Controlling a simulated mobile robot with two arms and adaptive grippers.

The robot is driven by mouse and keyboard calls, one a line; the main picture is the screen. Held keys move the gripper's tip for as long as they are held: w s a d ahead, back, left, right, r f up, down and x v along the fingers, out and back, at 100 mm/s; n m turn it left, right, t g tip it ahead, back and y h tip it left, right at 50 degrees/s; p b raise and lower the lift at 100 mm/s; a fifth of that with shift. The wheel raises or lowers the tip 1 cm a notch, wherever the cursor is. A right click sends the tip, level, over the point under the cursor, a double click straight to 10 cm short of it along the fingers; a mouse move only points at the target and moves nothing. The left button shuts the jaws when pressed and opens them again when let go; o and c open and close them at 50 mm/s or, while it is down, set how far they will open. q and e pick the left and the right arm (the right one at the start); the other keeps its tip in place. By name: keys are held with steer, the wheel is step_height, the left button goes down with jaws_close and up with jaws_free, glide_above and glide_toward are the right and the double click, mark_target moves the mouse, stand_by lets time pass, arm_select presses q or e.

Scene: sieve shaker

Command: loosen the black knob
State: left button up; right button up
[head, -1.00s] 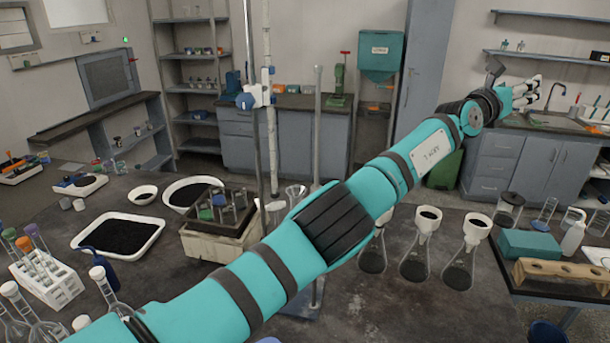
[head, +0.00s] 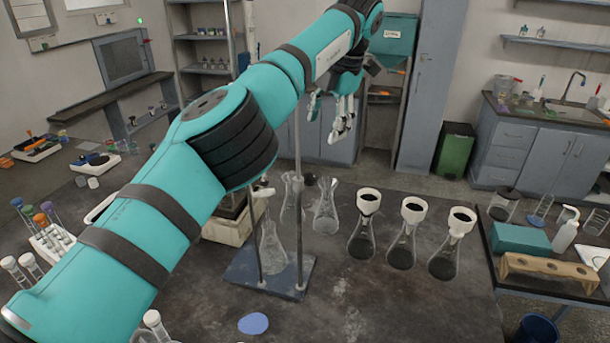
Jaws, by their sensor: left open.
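My left arm crosses the head view from the lower left to the top middle. My left gripper (head: 327,126) hangs from it with its pale fingers pointing down and apart, holding nothing visible. In the picture it is above the flasks and beside the thin upright rod of a stand (head: 297,215). I cannot make out the black knob for certain. A small dark spot (head: 310,180) shows behind the flasks, too small to identify. My arm covers much of the stand area at the left, including its upper clamp. My right gripper is not in view.
The stand has a blue base plate (head: 245,273) with a flask (head: 271,245) on it. Several flasks with dark-filled funnels (head: 403,240) stand to the right. A tube rack (head: 52,245) is at left. The front middle of the table (head: 390,310) is clear except a blue disc (head: 253,323).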

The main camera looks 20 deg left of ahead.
arm_select(q)
glide_toward(311, 174)
steer(key=p+x, duration=0.3)
steer(key=x, duration=0.6)
steer(key=shift+a+f+p, duration=0.15)
steer(key=shift+f+p, duration=0.2)
steer(key=shift+f, duration=0.05)
steer(key=shift+w+f, duration=0.1)
steer(key=shift+f, duration=0.35)
steer(key=shift+c, duration=0.2)
steer(key=c, duration=1.1)
